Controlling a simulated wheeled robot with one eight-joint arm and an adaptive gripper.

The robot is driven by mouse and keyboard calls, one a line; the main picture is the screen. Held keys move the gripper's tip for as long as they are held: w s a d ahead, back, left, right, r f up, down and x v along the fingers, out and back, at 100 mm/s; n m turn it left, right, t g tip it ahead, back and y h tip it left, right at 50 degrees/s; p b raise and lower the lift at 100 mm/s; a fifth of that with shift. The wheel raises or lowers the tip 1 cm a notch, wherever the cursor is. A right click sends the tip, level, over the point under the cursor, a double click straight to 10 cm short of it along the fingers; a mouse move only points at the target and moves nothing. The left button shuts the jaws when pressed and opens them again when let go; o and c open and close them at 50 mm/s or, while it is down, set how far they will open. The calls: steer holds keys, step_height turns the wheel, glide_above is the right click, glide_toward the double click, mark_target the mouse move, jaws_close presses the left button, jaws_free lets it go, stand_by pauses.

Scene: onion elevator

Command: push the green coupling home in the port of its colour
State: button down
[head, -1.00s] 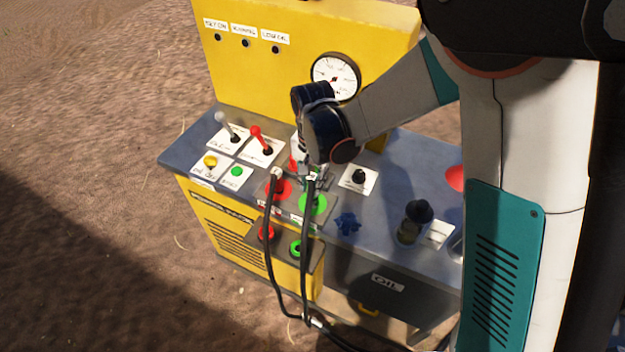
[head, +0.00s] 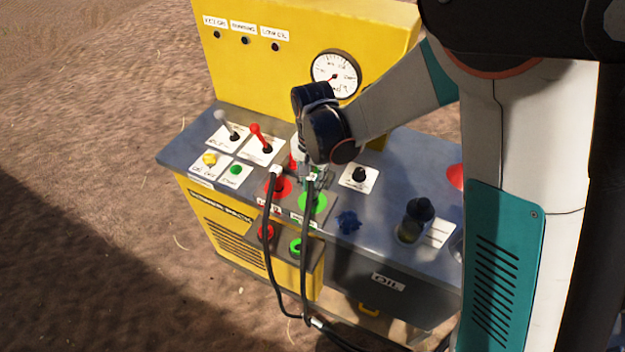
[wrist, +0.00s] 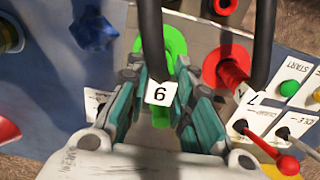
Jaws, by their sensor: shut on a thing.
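The green coupling (wrist: 187,138) is on a black hose with a white tag reading 6 or 9. My gripper (head: 313,178) is shut on it, and in the wrist view my fingers (wrist: 163,108) close on its two sides. The green port (head: 316,205) is a bright green ring on the sloping panel, directly under and in front of the coupling; it also shows in the wrist view (wrist: 172,42). The hose, tag and fingers hide where coupling and port meet, so I cannot tell how deep it sits.
A red port (head: 284,190) with a second hose stands just left. Lower red (head: 266,232) and green (head: 296,246) rings sit on the front.

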steer(key=shift+f+b, duration=1.25)
steer(key=shift+b, duration=0.45)
stand_by(4.7)
steer(key=c, duration=0.9)
jaws_free()
steer(key=shift+r, duration=0.15)
